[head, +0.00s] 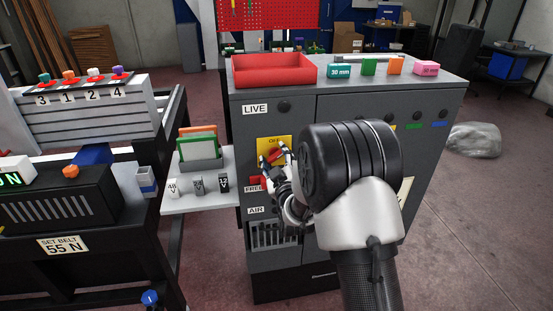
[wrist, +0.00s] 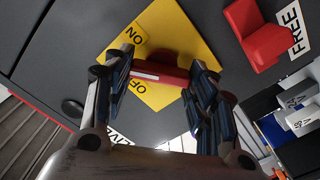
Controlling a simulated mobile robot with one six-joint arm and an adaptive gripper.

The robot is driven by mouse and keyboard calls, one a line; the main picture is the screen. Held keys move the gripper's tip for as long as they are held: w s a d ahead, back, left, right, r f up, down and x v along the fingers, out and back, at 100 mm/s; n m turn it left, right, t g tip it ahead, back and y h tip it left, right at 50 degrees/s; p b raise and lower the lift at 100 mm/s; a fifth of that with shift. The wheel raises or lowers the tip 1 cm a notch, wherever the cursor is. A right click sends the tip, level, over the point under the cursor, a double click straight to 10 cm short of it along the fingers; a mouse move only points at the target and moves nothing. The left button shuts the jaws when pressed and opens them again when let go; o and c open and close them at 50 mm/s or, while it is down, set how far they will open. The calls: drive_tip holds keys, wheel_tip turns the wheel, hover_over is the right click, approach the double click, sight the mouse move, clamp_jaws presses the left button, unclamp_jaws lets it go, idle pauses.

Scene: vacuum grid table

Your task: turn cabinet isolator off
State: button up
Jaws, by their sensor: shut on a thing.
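The cabinet isolator is a red handle (head: 276,155) on a yellow plate (head: 264,144) on the grey cabinet's front, below the LIVE label. My gripper (wrist: 157,72) is shut on the red handle (wrist: 165,73), one finger at each end in the wrist view. A white mark shows on the handle's near edge. The yellow plate (wrist: 178,25) carries the words ON and OFF; the handle lies between them in the wrist view, close beside OFF. In the head view my gripper and wrist hide part of the handle and plate.
A red block (wrist: 255,38) beside the FREE label sits close to the plate. A side shelf (head: 190,200) at left holds small voltage blocks and upright cards. The cabinet top bears a red tray (head: 272,84) and coloured blocks. My arm covers the cabinet's middle.

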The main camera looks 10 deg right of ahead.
drive_tip(key=n, duration=0.5)
drive_tip(key=shift+a+n, duration=0.1)
drive_tip(key=shift+n, duration=0.2)
drive_tip(key=n, duration=0.5)
drive_tip(key=shift+f, duration=0.15)
idle(0.3)
drive_tip(key=o, duration=1)
drive_tip(key=shift+o, duration=0.2)
drive_tip(key=s, duration=1.2)
